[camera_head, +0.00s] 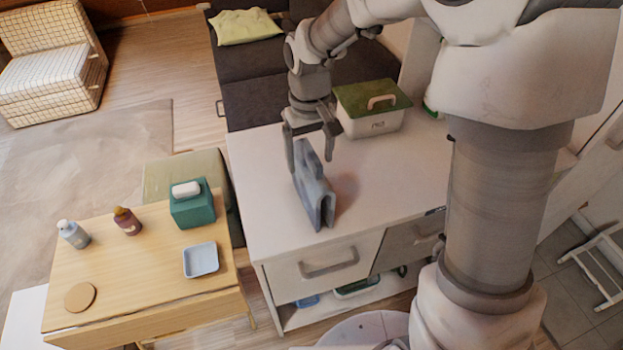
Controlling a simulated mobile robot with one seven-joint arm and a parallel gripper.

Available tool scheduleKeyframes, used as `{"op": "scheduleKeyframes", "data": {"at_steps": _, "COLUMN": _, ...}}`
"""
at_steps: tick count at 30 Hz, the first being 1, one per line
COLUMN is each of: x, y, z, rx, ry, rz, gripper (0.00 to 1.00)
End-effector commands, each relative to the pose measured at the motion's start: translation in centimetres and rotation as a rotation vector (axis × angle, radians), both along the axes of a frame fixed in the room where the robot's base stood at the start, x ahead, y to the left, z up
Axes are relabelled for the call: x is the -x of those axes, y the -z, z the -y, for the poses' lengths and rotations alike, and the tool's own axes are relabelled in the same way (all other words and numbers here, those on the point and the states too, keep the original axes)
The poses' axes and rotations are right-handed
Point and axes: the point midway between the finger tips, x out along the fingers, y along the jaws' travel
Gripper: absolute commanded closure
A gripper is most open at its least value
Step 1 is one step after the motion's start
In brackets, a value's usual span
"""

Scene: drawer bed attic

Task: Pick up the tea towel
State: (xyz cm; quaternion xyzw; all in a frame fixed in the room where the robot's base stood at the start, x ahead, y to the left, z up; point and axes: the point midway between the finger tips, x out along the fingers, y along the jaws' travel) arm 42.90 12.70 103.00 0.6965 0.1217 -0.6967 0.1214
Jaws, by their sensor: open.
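The tea towel (312,190) is a folded blue-grey cloth standing upright like a tent on the white cabinet top (265,185), near its front left part. My gripper (310,166) points down at the upper end of the towel. Its fingers are apart, one to the left of the towel's top and one to the right. From this one view I cannot tell whether either finger touches the cloth. The far end of the towel is partly hidden by the gripper.
A box with a green lid (373,108) stands behind the gripper on the cabinet. A wooden table (130,275) at left holds a teal tissue box (192,204), two bottles and a light blue tray (201,260). The cabinet top right of the towel is clear.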

Motion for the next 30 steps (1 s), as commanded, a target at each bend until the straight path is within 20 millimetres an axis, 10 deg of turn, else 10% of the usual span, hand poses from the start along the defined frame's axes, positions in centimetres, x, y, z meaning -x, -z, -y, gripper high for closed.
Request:
{"op": "scheduleKeyframes", "data": {"at_steps": 25, "x": -0.2, "y": 6.6, "z": 0.4, "rx": 0.001, "ry": 0.0, "rz": 0.0, "gripper": 0.12}}
{"op": "scheduleKeyframes", "data": {"at_steps": 30, "x": -0.2, "y": 6.6, "z": 0.3, "rx": 0.0, "ry": 0.0, "rz": 0.0, "gripper": 0.4}}
